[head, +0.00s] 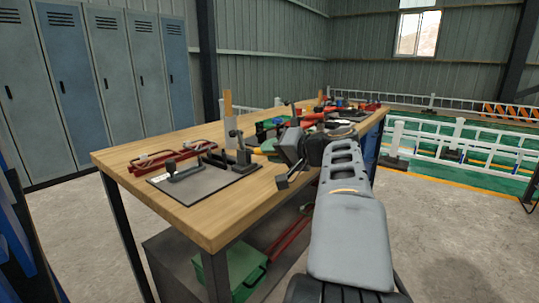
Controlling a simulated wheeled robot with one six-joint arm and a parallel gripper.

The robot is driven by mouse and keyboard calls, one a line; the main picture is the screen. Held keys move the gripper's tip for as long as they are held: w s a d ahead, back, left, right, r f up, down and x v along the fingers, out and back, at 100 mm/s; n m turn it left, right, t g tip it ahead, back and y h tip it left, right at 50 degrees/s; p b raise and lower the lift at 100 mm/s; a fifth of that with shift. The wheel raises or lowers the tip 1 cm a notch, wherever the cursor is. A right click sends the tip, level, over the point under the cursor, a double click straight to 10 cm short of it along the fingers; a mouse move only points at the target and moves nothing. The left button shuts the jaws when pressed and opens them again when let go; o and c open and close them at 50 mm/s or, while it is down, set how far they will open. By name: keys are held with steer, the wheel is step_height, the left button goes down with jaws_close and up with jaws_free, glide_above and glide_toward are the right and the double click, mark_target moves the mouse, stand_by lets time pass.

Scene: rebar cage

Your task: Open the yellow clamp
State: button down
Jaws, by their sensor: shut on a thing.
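My gripper (276,149) is at the end of my grey arm, over the near right part of the wooden workbench. My wrist hides much of that piece and the fingertips. Just left of it, a dark upright clamp-like fixture (242,153) stands at the back right corner of a grey plate (205,187). A black-handled tool (184,171) is on the same plate. How far the yellow clamp is open cannot be seen.
The wooden workbench (130,160) also holds red bar tools (170,156), an upright orange-yellow strip (228,105) and cluttered tools toward the far end. A green box (240,270) is beneath. Lockers (60,80) line the left wall.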

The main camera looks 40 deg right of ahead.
steer(key=shift+f, duration=0.15)
steer(key=c, duration=1)
jaws_free()
steer(key=shift+o, duration=0.2)
steer(key=p+v, duration=0.3)
steer(key=v, duration=1)
steer(key=shift+s, duration=0.4)
steer(key=shift+d, duration=0.1)
